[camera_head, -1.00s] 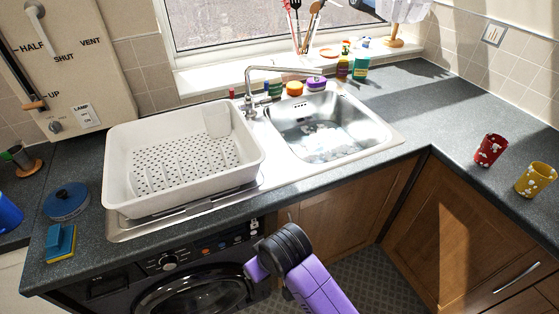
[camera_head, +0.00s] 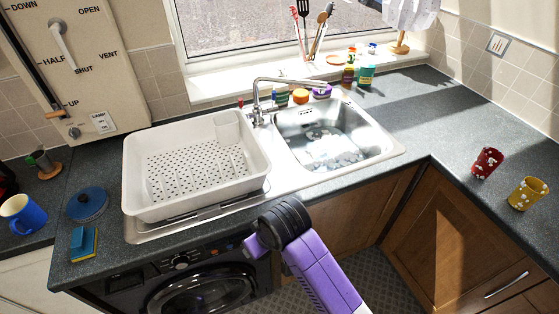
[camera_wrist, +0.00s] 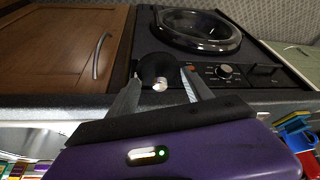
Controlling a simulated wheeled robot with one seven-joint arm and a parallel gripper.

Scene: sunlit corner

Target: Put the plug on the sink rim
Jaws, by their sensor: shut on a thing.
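The plug (camera_wrist: 153,68) is a small black round piece with a shiny metal bit, between the fingertips of my gripper (camera_wrist: 160,88) in the wrist view. My gripper is shut on it. The wrist view shows the washing machine front and a cupboard door beyond it. In the head view the fingers and plug cannot be made out; my purple arm is low in front of the counter. The steel sink rim (camera_head: 388,152) surrounds the basin (camera_head: 335,137), which holds water with pale bubbles or glints, up and right of my arm.
A white dish rack (camera_head: 135,180) stands on the drainer left of the basin. The tap (camera_head: 258,105) is behind. Red (camera_head: 487,162) and yellow (camera_head: 527,193) cups stand right.

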